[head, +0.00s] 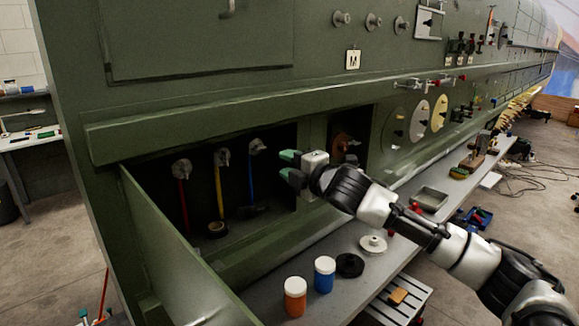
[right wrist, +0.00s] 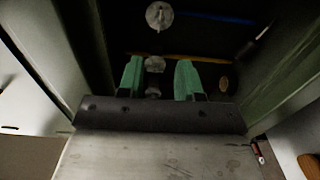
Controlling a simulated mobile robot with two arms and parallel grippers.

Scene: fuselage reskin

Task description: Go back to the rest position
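My right gripper (head: 288,167) has green fingertips and reaches from the right to the front of the open recess (head: 266,220) in the green fuselage panel. Its two fingers are apart, with nothing held between them. In the right wrist view the open fingers (right wrist: 160,79) point into the dark recess, and a round metal fitting (right wrist: 155,64) shows in the gap, behind them. My left gripper is in neither view.
Red (head: 184,205), yellow (head: 219,190) and blue (head: 251,178) hoses hang in the recess. An open green door (head: 175,250) juts out at left. Below, a grey shelf holds an orange jar (head: 295,297), a blue jar (head: 324,275) and a metal tray (head: 430,198).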

